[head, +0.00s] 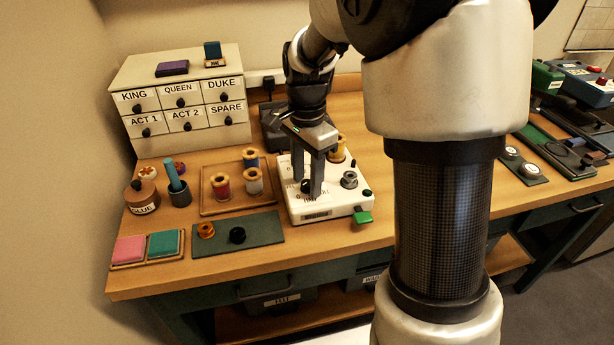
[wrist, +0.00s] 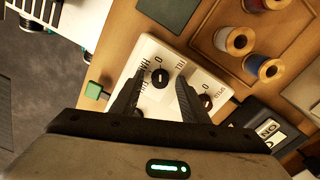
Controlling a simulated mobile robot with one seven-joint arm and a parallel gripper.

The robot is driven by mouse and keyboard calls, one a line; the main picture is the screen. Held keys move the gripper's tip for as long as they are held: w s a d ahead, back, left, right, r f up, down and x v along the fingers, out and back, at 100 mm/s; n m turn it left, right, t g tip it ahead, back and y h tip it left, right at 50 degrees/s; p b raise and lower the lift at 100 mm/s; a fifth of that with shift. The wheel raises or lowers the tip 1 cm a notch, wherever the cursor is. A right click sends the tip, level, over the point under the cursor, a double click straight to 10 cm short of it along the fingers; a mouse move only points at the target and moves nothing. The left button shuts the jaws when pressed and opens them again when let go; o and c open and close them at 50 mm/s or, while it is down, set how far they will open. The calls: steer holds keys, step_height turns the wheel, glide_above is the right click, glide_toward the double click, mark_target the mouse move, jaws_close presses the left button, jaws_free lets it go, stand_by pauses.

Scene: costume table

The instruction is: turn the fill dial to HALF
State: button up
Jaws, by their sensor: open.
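The white machine (head: 335,208) stands on the table, with a black dial (head: 306,186) on its top face under my gripper (head: 308,188). In the wrist view the black fill dial (wrist: 159,78) sits between my two open fingertips (wrist: 158,77). Labels that look like HALF, FULL and 0 surround it. A small pale mark shows on the dial, but I cannot tell firmly which label it points to. The fingers look apart from the dial or very close to it; contact cannot be told. A second dark dial (wrist: 206,101) sits beside the right finger, with its own 0 label.
A green tab (head: 362,217) sticks out from the machine's front right. A tray (head: 208,209) with thread spools lies to the left, and a dark green mat (head: 262,231) in front of it. A drawer cabinet (head: 185,105) stands behind left. The table front is mostly clear.

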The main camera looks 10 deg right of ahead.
steer(key=shift+c, duration=0.2)
jaws_close()
steer(key=shift+n, duration=0.3)
steer(key=shift+r+n+p, duration=0.15)
steer(key=shift+n+p, duration=0.4)
steer(key=shift+n, duration=0.35)
steer(key=n+p, duration=0.1)
steer(key=n, duration=0.2)
steer(key=shift+n, duration=0.4)
steer(key=n+p, duration=0.1)
steer(key=n, duration=0.4)
steer(key=shift+n+p, duration=0.3)
steer(key=shift+p, duration=0.05)
